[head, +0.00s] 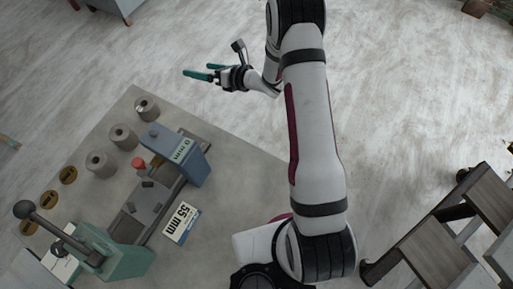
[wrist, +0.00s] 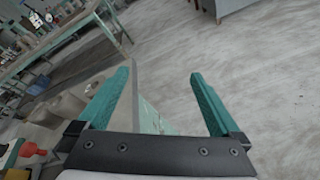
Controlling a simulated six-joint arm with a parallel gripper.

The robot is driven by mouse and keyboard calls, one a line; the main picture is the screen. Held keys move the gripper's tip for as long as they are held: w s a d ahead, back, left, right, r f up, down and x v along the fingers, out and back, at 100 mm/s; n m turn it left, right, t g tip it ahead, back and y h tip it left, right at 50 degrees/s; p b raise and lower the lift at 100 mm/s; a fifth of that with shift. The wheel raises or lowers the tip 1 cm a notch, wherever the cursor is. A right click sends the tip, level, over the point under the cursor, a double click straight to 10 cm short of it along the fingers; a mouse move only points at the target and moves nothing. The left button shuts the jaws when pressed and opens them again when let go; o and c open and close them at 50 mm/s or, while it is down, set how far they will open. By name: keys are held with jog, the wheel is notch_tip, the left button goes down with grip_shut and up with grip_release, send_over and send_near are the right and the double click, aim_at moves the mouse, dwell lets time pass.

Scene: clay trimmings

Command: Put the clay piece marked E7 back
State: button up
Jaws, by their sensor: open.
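My gripper (head: 196,70) is open and empty, raised beyond the far edge of the table in the head view. Its two teal fingers also show spread apart in the wrist view (wrist: 159,74). Three grey-brown cylinders, possibly clay pieces, stand in a slanting row on the table: a far one (head: 147,108), a middle one (head: 123,136) and a near one (head: 101,164). Each has a dark spot on top. No E7 mark can be read on any of them. Three brass-coloured discs (head: 68,175) lie left of the cylinders, their dark marks too small to read.
On the grey table (head: 225,160) stands a device with a blue head (head: 186,155) reading "0 mm" and a red knob (head: 138,163). A green lever tool (head: 120,258) stands at front left. Wooden steps (head: 435,255) are at right.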

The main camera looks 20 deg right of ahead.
jog(key=w+d+r+m+h, duration=0.2)
jog(key=d+r+m+h, duration=0.35)
jog(key=m, duration=0.25)
jog(key=s+d+r+m+g+h, duration=0.2)
jog(key=s+d+r+m+h, duration=0.45)
jog(key=s+m, duration=0.7)
jog(key=s+a+r+m+g+y, duration=0.1)
jog(key=s+a+m+g, duration=0.1)
jog(key=s+m, duration=0.5)
jog(key=s+a+r+m+g+y, duration=0.1)
jog(key=s+a+m+g, duration=0.1)
jog(key=s+m, duration=0.6)
jog(key=s+a+r+m+g+y, duration=0.1)
jog(key=s+m+g, duration=0.3)
jog(key=s+m, duration=0.4)
jog(key=s, duration=0.4)
jog(key=shift+a+r+y, duration=0.35)
jog(key=shift+a+y, duration=0.05)
